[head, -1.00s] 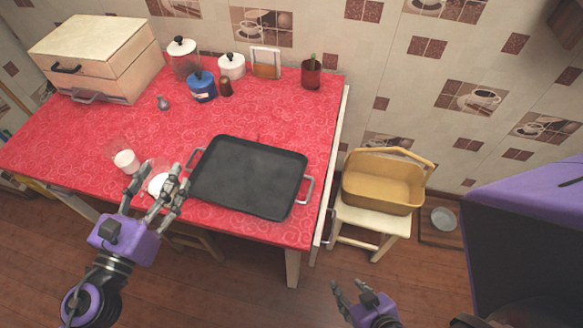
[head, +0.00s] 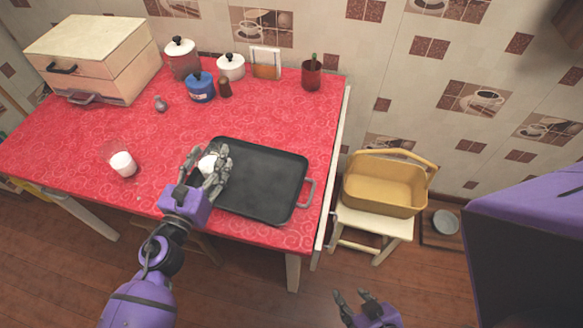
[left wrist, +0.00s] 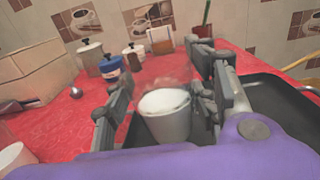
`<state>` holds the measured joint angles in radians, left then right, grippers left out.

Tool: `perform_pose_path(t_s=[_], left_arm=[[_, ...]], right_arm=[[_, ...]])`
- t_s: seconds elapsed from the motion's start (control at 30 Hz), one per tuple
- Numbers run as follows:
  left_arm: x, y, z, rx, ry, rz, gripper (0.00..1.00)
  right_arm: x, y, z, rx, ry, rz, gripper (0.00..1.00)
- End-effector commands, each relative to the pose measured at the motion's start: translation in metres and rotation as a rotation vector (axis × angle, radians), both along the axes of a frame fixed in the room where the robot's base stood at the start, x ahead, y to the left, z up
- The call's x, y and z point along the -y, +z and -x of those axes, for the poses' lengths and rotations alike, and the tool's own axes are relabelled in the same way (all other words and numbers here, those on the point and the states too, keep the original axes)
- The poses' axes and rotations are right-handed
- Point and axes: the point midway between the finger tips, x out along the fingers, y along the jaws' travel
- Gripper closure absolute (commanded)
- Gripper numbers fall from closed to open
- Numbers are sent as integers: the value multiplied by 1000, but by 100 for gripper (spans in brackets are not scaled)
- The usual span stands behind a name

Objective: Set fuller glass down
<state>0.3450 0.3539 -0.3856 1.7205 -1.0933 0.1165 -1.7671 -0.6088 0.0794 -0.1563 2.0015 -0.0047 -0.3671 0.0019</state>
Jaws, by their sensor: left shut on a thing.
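My left gripper (head: 208,153) is shut on a glass with white contents (head: 207,164), at the left end of the black tray (head: 262,178). In the left wrist view the held glass (left wrist: 166,117) stands upright between the fingers, its white contents showing. I cannot tell whether its base touches the tray. A second glass (head: 122,163) stands on the red table to the left, white in its lower part and clear above. Part of a white thing, probably this glass, shows at the wrist view's left edge (left wrist: 12,157). My right gripper (head: 356,295) is open and empty, low in front of the table.
Jars (head: 184,58), a blue pot (head: 201,87), a napkin holder (head: 265,62) and a red cup (head: 312,74) line the back. A wooden box (head: 95,55) is back left. Most of the tray is bare.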

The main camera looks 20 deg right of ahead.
Motion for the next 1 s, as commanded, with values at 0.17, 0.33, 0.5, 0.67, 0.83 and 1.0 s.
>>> perform_pose_path(t_s=[0.17,0.33,0.5,0.67,0.83,1.0], left_arm=[[5,-28,-3,-7,2,6,92],[4,-37,-4,-1,0,3,92],[4,-35,-4,2,0,1,92],[4,-39,-4,0,-1,2,92],[4,-40,-4,-1,0,2,32],[4,-40,-4,-1,0,2,29]], right_arm=[[-1,-9,1,-5,3,0,60],[-1,-12,0,-9,4,1,60],[-1,-11,-2,-6,5,0,60],[-2,-15,0,-10,5,0,60],[-2,-15,-1,-9,6,1,60],[-1,-15,-1,-9,6,1,60]])
